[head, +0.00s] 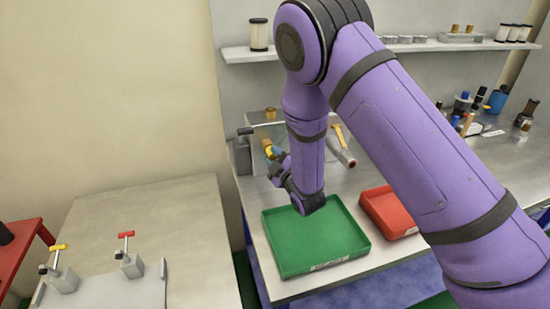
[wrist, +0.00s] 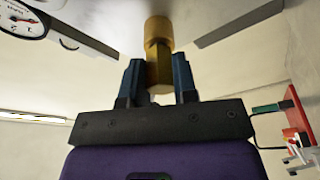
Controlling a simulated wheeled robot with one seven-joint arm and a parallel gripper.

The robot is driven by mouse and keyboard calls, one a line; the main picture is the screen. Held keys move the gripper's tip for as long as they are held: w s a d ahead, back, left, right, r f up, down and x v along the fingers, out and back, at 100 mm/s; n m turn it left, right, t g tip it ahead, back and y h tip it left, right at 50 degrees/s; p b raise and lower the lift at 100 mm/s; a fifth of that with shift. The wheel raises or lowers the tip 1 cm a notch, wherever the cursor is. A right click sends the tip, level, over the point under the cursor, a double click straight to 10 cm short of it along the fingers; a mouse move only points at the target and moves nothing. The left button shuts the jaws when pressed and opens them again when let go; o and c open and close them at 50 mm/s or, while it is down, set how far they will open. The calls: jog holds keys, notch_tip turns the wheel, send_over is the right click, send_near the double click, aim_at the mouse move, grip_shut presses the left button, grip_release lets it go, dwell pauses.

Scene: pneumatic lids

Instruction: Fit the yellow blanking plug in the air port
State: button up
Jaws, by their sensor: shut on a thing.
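My gripper (wrist: 157,82) is shut on a yellow-gold plug (wrist: 158,32). The plug has a round end and a narrower faceted part between the two blue fingers. In the head view my gripper (head: 276,155) is beyond the green tray, with the plug (head: 267,147) at its tip. The plug is in front of a grey box-like unit on the bench and looks small there. I cannot make out the air port in either view, nor whether the plug touches anything.
A green tray (head: 286,270) and a red tray (head: 370,200) are on the bench. A grey box-like unit with a brass fitting (head: 270,113) on top stands behind my gripper. A red-handled valve (head: 128,258) and a yellow-handled valve (head: 62,274) are at left. A gauge (wrist: 22,20) shows in the wrist view.

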jog(key=shift+w, duration=0.15)
jog(key=o, duration=1)
